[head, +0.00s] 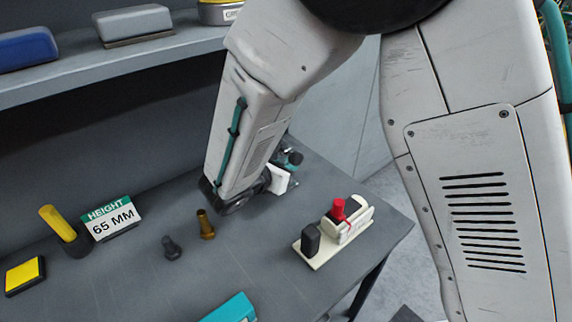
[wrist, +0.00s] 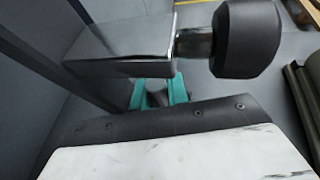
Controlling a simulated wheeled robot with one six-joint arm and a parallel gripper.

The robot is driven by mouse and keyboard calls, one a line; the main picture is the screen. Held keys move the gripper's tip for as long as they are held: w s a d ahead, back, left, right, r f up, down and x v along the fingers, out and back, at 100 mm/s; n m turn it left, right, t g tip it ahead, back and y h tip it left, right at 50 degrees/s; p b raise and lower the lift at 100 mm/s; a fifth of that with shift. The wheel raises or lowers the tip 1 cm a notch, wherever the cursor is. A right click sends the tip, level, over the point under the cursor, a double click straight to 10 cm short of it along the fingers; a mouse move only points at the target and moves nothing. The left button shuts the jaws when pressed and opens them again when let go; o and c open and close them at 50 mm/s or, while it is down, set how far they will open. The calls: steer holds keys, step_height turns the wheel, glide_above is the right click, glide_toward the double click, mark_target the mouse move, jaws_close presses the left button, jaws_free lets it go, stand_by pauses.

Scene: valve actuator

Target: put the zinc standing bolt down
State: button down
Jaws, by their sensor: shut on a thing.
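My gripper (head: 288,168) is beyond the end of my forearm, over the back right of the bench, mostly hidden by my arm. In the wrist view its teal fingertips (wrist: 160,92) are close together on a small grey piece (wrist: 156,96), which I take to be the zinc standing bolt. Its shape is mostly hidden, and I cannot tell whether it touches the bench. A dark grey bolt (head: 171,248) and a brass-coloured bolt (head: 206,225) stand on the bench to the left of the gripper.
A cream fixture (head: 318,252) with a red knob and black block stands right of the gripper. A height sign (head: 112,217), yellow-handled tool (head: 57,223), yellow pad (head: 24,275) and teal item (head: 232,308) are left and front. A shelf (head: 130,62) hangs above.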

steer(key=shift+f, duration=0.15)
steer(key=c, duration=1.6)
jaws_free()
steer(key=shift+c, duration=0.2)
steer(key=shift+s+a+r, duration=0.15)
steer(key=shift+a+r, duration=0.05)
steer(key=v, duration=1.1)
steer(key=shift+s+a+r, duration=0.1)
steer(key=shift+s+r, duration=0.05)
steer(key=shift+s, duration=0.1)
